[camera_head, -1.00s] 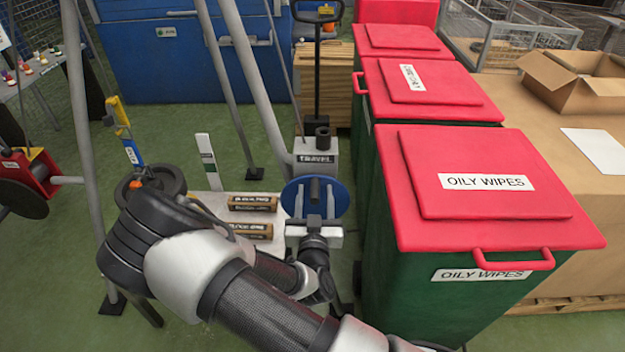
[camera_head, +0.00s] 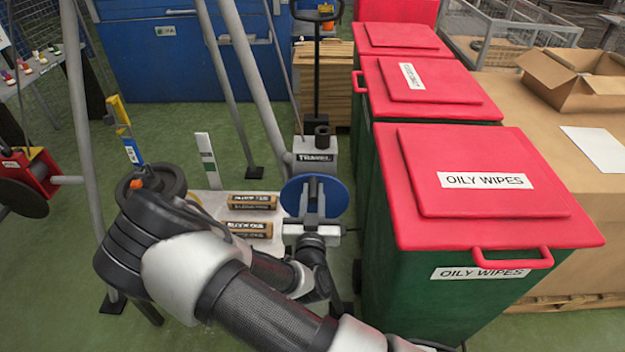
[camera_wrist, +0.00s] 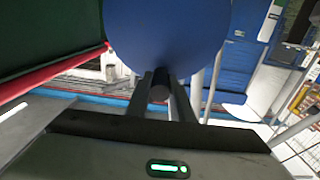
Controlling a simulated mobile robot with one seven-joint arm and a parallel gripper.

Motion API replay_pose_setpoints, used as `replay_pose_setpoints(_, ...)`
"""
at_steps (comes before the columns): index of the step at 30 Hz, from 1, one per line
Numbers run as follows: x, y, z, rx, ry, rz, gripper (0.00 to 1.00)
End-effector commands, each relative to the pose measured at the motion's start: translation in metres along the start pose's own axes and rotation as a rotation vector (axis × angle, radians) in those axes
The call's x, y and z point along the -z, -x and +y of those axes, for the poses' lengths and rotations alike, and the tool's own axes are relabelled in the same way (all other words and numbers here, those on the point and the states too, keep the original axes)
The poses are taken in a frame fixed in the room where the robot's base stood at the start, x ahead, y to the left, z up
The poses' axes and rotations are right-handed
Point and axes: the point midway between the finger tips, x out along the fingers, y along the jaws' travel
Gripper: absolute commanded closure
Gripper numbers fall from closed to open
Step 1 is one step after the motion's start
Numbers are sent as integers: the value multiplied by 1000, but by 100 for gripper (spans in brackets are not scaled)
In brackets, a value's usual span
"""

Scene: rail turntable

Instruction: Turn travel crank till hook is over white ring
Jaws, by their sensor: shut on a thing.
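The travel crank is a blue disc (camera_head: 331,194) with a dark handle, below a grey box labelled TRAVEL (camera_head: 315,160). My gripper (camera_head: 313,200) is at the front of the disc, shut on the crank handle. In the wrist view the handle (camera_wrist: 159,88) sits between my two fingers, with the blue disc (camera_wrist: 165,30) behind it. A yellow and blue hanging piece (camera_head: 122,120) is at the left; an orange tip (camera_head: 137,183) shows below it, above a dark round part. I cannot clearly make out the white ring; my arm covers part of that area.
Green bins with red lids (camera_head: 485,180) stand close on the right of the crank. Brown labelled blocks (camera_head: 252,201) lie on a pale plate left of the crank. Grey poles (camera_head: 228,80) rise nearby. A blue cabinet (camera_head: 190,50) is at the back.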

Motion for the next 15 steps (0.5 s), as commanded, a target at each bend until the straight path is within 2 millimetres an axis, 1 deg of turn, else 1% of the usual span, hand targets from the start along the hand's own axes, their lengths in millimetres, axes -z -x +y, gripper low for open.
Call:
replay_pose_setpoints(1, -2, 1, -11, 17, -8, -3, 100)
replay_pose_setpoints(6, -4, 1, -22, 23, -9, -4, 100)
replay_pose_setpoints(10, -6, 2, -27, 23, -10, -5, 100)
replay_pose_setpoints(15, -5, 2, -25, 18, -7, -5, 100)
